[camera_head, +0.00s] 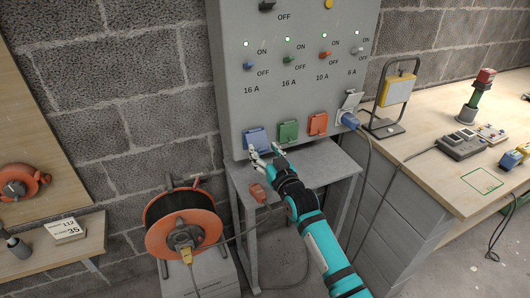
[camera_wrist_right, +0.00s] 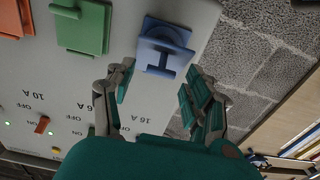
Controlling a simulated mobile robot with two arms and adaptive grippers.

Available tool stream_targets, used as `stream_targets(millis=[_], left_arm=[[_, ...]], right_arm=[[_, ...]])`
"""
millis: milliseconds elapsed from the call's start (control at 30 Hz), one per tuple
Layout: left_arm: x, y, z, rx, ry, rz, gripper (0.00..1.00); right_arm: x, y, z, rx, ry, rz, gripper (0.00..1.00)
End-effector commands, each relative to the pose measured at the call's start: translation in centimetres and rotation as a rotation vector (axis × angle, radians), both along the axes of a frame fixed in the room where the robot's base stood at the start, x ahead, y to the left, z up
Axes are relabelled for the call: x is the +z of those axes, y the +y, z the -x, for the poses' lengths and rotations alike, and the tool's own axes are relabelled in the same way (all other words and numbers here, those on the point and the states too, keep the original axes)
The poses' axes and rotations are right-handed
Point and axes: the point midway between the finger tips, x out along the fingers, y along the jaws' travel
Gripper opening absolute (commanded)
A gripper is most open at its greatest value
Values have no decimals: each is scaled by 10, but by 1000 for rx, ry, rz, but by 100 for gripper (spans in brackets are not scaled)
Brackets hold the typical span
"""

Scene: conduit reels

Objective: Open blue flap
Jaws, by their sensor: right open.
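The blue flap (camera_head: 255,137) is at the lower left of the grey panel (camera_head: 232,105), left of the green flap (camera_head: 288,131) and the orange flap (camera_head: 318,123). My right gripper (camera_head: 266,152) is open and empty, just below and in front of the blue flap. In the right wrist view, the blue flap (camera_wrist_right: 166,36) lies beyond the open fingertips (camera_wrist_right: 160,88), roughly between them. My left gripper is not in view.
A small grey table (camera_head: 325,164) stands under the panel, with an orange connector (camera_head: 257,192) at its edge. An orange cable reel (camera_head: 155,240) stands at lower left. A blue plug (camera_head: 349,120) with a hanging cable sits right of the flaps. A workbench (camera_head: 430,175) is at right.

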Motion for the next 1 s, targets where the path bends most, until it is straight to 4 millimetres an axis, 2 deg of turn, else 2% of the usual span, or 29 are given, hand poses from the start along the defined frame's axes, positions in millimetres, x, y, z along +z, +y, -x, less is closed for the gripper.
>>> stream_targets(millis=[133,533,833,1000], left_arm=[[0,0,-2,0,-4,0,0],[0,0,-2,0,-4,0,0],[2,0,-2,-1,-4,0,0],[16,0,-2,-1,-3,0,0]], right_arm=[[0,0,0,0,0,0,51],[0,0,0,0,0,1,0],[1,0,0,0,2,2,0],[7,-1,1,0,26,10,0]])
